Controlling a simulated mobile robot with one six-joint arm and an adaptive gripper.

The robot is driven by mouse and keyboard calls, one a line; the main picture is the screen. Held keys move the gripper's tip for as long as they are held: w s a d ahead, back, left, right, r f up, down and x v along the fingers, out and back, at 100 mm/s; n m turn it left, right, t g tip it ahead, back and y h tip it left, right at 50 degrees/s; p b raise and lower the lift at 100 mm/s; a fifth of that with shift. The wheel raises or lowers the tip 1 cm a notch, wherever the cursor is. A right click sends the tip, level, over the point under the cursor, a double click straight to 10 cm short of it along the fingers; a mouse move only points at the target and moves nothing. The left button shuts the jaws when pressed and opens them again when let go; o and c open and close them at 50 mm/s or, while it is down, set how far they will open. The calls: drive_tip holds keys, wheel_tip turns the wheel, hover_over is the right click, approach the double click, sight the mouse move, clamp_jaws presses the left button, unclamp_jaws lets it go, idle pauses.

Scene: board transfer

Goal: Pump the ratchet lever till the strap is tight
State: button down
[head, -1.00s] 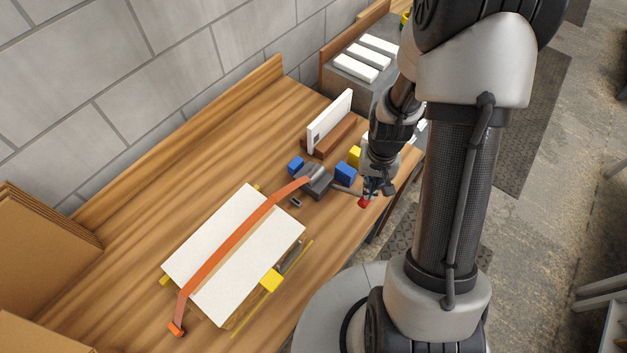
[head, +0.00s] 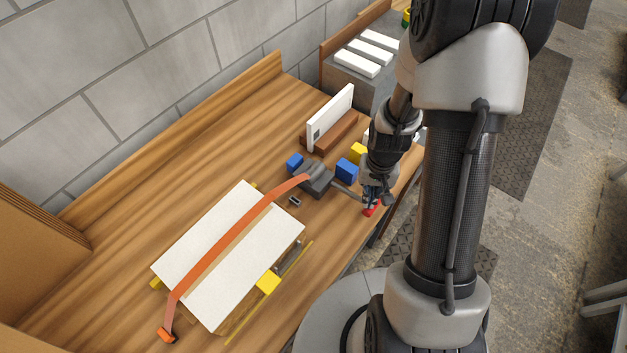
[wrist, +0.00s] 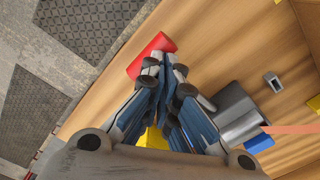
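The orange strap (head: 225,237) runs over a pair of white panels (head: 248,275) from an orange end hook (head: 166,335) to the grey ratchet (head: 317,179). It bows upward near the ratchet. The lever (head: 344,190) sticks out right from the ratchet and ends in a red grip (head: 371,211), which also shows in the wrist view (wrist: 151,56). My gripper (head: 372,196) is at the lever's outer end. In the wrist view its fingertips (wrist: 168,68) are close together beside the red grip. The fingers hide the lever there, so whether they clasp it is unclear.
Blue blocks (head: 346,169) and a yellow block (head: 358,151) stand close to the ratchet. A white upright plate on a brown base (head: 334,132) stands behind. A small dark metal piece (head: 295,201) lies before the ratchet. The table's left back is clear.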

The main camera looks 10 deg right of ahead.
drive_tip(key=shift+f+b, duration=0.4)
drive_tip(key=shift+f, duration=0.3)
wheel_tip(320, 180, up, 11)
drive_tip(key=p, duration=0.8)
drive_tip(key=shift+r, duration=0.15)
drive_tip(key=shift+f+b, duration=0.55)
drive_tip(key=shift+f, duration=1.2)
drive_tip(key=shift+f, duration=0.1)
idle(0.8)
drive_tip(key=shift+f+b, duration=3.3)
drive_tip(key=shift+f, duration=0.5)
wheel_tip(320, 180, up, 11)
drive_tip(key=p, duration=0.8)
drive_tip(key=shift+r, duration=0.1)
